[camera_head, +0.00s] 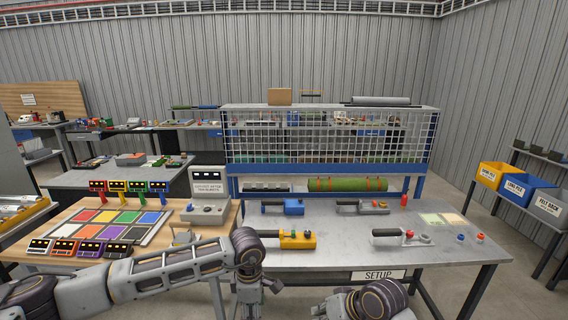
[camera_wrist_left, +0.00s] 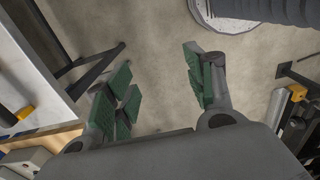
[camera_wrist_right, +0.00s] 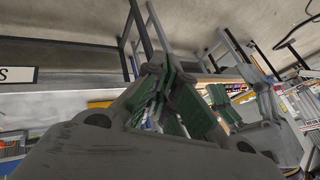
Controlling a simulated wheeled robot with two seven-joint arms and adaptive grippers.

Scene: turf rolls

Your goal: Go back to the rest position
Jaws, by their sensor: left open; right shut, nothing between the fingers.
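My left gripper (camera_head: 262,290) hangs over the near edge of the workbench in the head view, its arm coming in from the left. In the left wrist view my left gripper (camera_wrist_left: 158,85) has its green-padded fingers spread, with bare floor between them. My right gripper (camera_wrist_right: 172,88) shows in the right wrist view with its green-padded fingers together and nothing held. In the head view only a rounded link of my right arm shows at the bottom edge; the right fingers are out of that picture.
A wooden table (camera_head: 75,215) with colour tiles stands left. Yellow, blue and white bins (camera_head: 491,174) stand right. Floor is open right of the workbench.

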